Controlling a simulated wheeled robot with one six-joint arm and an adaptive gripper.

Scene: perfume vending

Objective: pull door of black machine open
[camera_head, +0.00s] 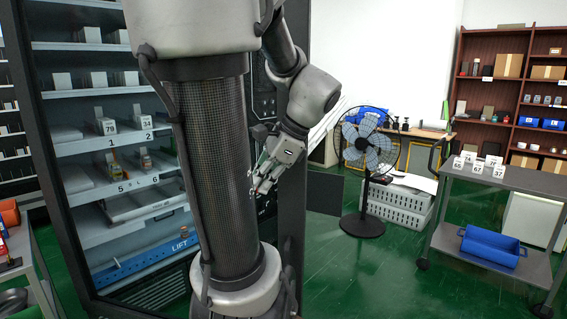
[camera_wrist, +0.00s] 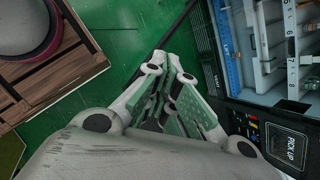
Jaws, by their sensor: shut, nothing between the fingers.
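The black machine (camera_head: 291,215) stands on the left in the head view, with a dark frame and lit shelves of small goods behind its front. My arm hides much of its middle. My gripper (camera_head: 258,188) is in front of the machine's right-hand column, fingers pointing down and left, shut and empty. In the wrist view my gripper (camera_wrist: 172,72) is over the green floor, beside the machine's dark edge (camera_wrist: 207,62). A black panel marked PICK UP (camera_wrist: 288,146) lies to its right. I cannot tell whether the fingertips touch the machine, and no door handle is clear.
A dark flat panel (camera_head: 325,194) stands out right of the machine; its attachment is unclear. A black fan (camera_head: 367,150) stands on the green floor beyond. A grey cart (camera_head: 500,178) with a blue bin (camera_head: 492,247) is at right. A wooden pallet (camera_wrist: 58,62) shows in the wrist view.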

